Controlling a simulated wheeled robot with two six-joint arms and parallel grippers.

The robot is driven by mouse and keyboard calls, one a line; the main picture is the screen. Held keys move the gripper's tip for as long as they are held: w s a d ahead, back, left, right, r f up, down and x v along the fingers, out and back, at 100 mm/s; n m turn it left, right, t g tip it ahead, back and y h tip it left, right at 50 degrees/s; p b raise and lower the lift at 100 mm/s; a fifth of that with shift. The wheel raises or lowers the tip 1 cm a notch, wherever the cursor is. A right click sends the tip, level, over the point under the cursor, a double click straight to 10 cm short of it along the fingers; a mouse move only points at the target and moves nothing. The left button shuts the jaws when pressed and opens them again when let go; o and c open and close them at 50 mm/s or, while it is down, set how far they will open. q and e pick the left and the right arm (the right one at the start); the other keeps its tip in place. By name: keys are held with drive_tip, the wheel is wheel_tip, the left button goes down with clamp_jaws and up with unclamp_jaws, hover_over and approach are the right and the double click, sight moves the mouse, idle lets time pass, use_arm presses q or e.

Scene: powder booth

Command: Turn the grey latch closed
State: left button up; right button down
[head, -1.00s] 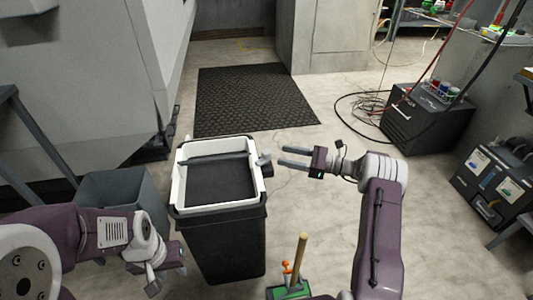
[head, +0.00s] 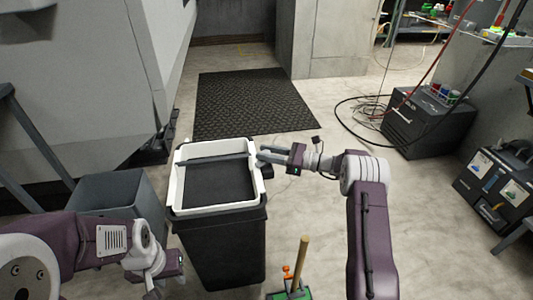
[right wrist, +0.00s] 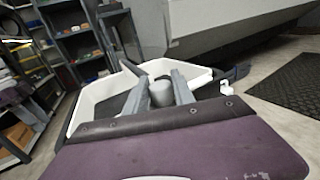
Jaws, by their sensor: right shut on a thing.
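The grey latch (head: 262,163) sits on the right side of the white rim (head: 179,184) of a black bin (head: 225,245). My right gripper (head: 266,156) reaches in from the right, its fingers at the latch. In the right wrist view the latch (right wrist: 161,93) is a rounded grey piece between the two fingers, which are shut on it. The fingers hide part of the latch, so its exact angle is hard to tell. My left gripper (head: 170,275) hangs low at the left, away from the bin's rim; its jaw opening is unclear.
A grey open bin (head: 120,188) stands left of the black bin. A wooden-handled tool (head: 300,262) stands in front, near my right arm. A black mat (head: 250,100) lies behind. Dark cases (head: 430,125) and cables are at the right. The floor between is clear.

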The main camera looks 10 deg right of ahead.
drive_tip(key=shift+r+m+t+h+p, duration=0.25)
drive_tip(key=shift+m+t+p, duration=0.2)
drive_tip(key=shift+p, duration=0.3)
drive_tip(key=shift+s+m+t+h+p, duration=0.1)
drive_tip(key=shift+m+t+h+p, duration=0.45)
drive_tip(key=shift+t+p, duration=0.25)
drive_tip(key=shift+f+m+t+h+p, duration=0.2)
drive_tip(key=shift+m+t+h+p, duration=0.4)
drive_tip(key=shift+m+t+h, duration=0.45)
drive_tip(key=shift+m+t+h+p, duration=0.3)
drive_tip(key=shift+m+t+h, duration=0.45)
drive_tip(key=shift+t+h, duration=0.25)
drive_tip(key=shift+f+h, duration=0.1)
drive_tip(key=shift+h, duration=0.15)
drive_tip(key=c, duration=1.1)
unclamp_jaws()
drive_tip(key=shift+o, duration=0.2)
